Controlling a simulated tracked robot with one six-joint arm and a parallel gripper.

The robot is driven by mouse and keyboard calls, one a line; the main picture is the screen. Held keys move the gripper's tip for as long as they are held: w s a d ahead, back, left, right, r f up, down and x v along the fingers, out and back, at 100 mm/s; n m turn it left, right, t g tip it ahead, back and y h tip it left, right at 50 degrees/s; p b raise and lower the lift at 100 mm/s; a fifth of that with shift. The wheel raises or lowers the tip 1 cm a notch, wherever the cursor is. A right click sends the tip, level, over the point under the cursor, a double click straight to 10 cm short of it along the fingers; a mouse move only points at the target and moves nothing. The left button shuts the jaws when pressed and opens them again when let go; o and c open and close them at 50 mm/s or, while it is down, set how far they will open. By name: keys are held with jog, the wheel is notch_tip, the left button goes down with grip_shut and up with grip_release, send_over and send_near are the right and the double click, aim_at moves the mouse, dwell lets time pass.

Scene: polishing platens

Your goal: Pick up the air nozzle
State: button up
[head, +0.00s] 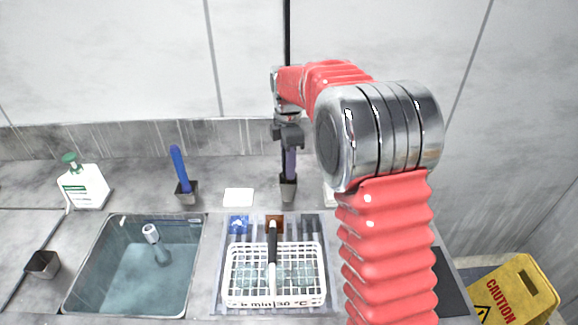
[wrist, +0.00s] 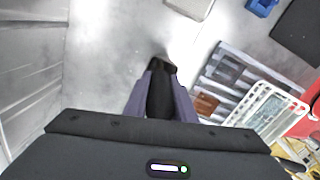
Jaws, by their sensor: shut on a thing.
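In the head view my gripper (head: 289,172) points straight down at the back of the counter, its purple-grey fingers just above a small dark holder (head: 288,189). In the wrist view the two fingers close on a black piece, which I take to be the air nozzle (wrist: 160,92). Its far end meets a dark opening, apparently the holder (wrist: 162,62). The fingers hide most of the nozzle in the head view. I cannot tell whether it is still seated in the holder.
A blue-handled tool (head: 179,168) stands in another holder to the left. A sink (head: 82,290), a white bottle (head: 84,188) and a white wire basket (head: 230,290) with a black-handled item (head: 272,242) are around. A white card (head: 238,197) lies near. A caution sign (head: 515,290) stands right.

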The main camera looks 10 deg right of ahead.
notch_tip(320, 180, up, 9)
jog(key=shift+r, duration=0.5)
jog(key=shift+s, duration=0.1)
dwell(0.5)
